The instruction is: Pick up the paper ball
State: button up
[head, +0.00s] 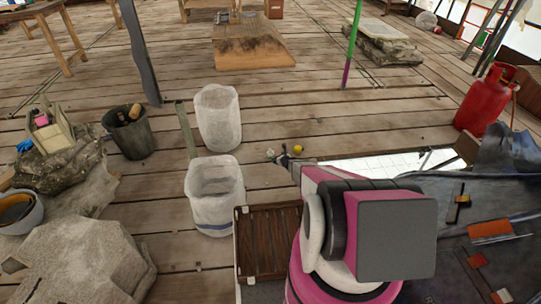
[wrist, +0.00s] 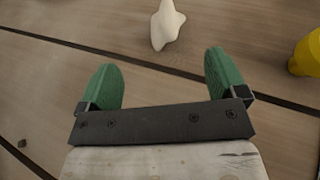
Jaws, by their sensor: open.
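A small white lumpy object with a narrow tip, which looks like the paper ball (wrist: 168,25), lies on the plank floor at the top middle of the wrist view. It is only a small pale spot (head: 270,153) in the head view. My gripper (wrist: 164,82) is open, with green pads apart and only bare floor showing between them. The white object is beyond the fingertips, about centred between them and not touching. In the head view my gripper (head: 283,158) is small, low over the planks and partly hidden by my arm.
A yellow object (wrist: 308,55) lies right of the gripper; it also shows in the head view (head: 297,149). Two white bins (head: 218,118) (head: 215,210) stand to the left. A dark slatted crate (head: 269,240) is nearer. A red gas cylinder (head: 484,100) stands at right.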

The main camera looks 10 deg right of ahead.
aim_at(272, 153)
jog(key=x, duration=1)
jog(key=shift+w+d+r, duration=0.1)
jog(key=shift+w+d, duration=0.1)
jog(key=shift+w, duration=0.05)
jog(key=shift+s, duration=0.1)
jog(key=c, duration=1)
